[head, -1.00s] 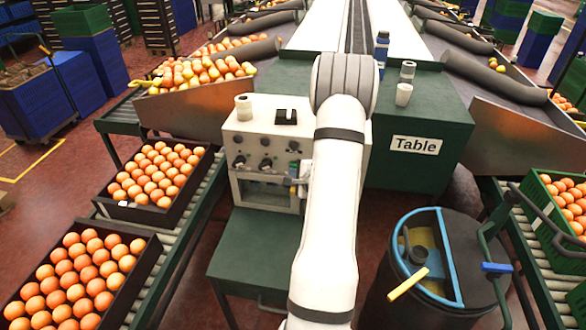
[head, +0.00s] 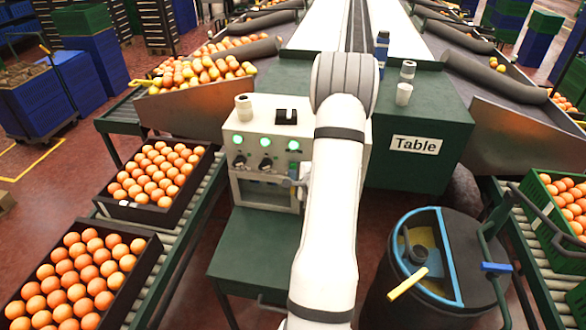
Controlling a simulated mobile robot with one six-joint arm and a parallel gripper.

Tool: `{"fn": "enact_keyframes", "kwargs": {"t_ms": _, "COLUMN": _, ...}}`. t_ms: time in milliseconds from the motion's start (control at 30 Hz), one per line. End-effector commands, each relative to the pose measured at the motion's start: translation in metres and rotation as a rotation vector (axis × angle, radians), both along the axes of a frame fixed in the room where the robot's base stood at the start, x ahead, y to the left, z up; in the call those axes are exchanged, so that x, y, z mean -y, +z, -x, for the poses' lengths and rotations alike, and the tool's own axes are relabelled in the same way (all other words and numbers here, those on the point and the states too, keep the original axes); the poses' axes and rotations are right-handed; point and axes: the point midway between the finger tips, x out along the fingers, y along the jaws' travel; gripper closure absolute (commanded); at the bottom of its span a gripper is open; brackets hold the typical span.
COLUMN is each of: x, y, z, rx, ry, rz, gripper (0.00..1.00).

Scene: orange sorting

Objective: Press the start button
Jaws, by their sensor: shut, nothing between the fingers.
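The control panel (head: 232,178) is a pale box left of my arm, with three round lamps lit green along its upper front: a left lamp (head: 238,139), a middle lamp (head: 265,142) and a right lamp (head: 293,145). Dark knobs sit below, one at the left (head: 239,161) and one in the middle (head: 265,163). I cannot tell which control is the start button; my arm covers the panel's right side. My gripper (head: 291,182) shows only in part beside my arm, low in front of the panel's right part. It is shut and empty.
A black item (head: 286,117) and a white cup-like item (head: 244,107) stand on the panel. Orange crates (head: 150,214) line the left conveyor. A black bin (head: 425,300) stands front right.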

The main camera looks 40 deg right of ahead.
Motion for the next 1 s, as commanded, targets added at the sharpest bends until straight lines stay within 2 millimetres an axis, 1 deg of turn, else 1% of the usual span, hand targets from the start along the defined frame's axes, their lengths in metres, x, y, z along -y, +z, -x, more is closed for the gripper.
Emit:
{"fn": "enact_keyframes", "kwargs": {"t_ms": 100, "x": -0.004, "y": 0.0, "z": 0.003, "rx": -0.001, "ry": 0.0, "rz": 0.0, "gripper": 1.0}}
{"fn": "enact_keyframes", "kwargs": {"t_ms": 467, "x": -0.007, "y": 0.0, "z": 0.006, "rx": -0.001, "ry": 0.001, "rz": -0.001, "gripper": 1.0}}
{"fn": "enact_keyframes", "kwargs": {"t_ms": 800, "x": -0.032, "y": -0.001, "z": 0.027, "rx": -0.001, "ry": 0.001, "rz": -0.001, "gripper": 1.0}}
{"fn": "enact_keyframes", "kwargs": {"t_ms": 1000, "x": -0.042, "y": 0.0, "z": 0.035, "rx": 0.001, "ry": 0.002, "rz": 0.0, "gripper": 1.0}}
